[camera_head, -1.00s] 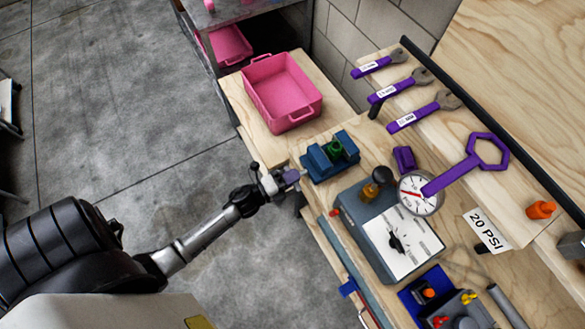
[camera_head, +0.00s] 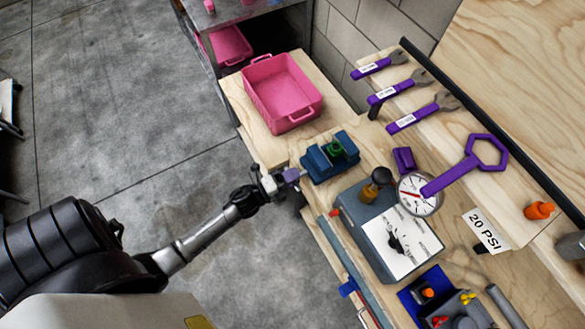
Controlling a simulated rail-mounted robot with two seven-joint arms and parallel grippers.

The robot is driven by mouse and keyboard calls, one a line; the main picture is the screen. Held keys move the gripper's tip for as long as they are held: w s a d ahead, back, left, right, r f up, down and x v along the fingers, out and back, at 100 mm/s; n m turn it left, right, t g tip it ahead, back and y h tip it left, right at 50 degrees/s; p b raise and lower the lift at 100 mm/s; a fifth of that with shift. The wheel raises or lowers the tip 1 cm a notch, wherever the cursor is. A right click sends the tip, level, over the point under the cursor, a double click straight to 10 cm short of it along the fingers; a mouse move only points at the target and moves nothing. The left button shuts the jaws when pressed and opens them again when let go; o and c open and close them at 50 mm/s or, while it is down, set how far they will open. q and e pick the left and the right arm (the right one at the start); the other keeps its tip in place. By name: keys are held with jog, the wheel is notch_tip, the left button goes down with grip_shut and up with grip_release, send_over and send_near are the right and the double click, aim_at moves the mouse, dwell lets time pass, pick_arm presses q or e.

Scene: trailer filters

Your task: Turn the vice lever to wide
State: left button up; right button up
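The blue vice (camera_head: 318,165) sits at the left edge of the workbench, with a green piece (camera_head: 334,148) between its jaws. My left gripper (camera_head: 284,178) is at the vice's near left side, where a small purple part (camera_head: 291,175), perhaps the lever's end, shows at its fingertips. The gripper seems to be around or against this part; the fingers are too small to tell if they are closed. The rest of the lever is hidden. My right gripper is not in view.
A pink bin (camera_head: 283,92) stands behind the vice. A grey box with a dial (camera_head: 396,245), a round gauge (camera_head: 418,194) and a purple block (camera_head: 404,160) are to the right. Purple wrenches (camera_head: 422,118) lie on the shelf. Open floor lies left of the bench.

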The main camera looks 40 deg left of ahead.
pick_arm(q)
jog(key=v, duration=1.4)
jog(key=shift+w, duration=0.1)
dwell(0.5)
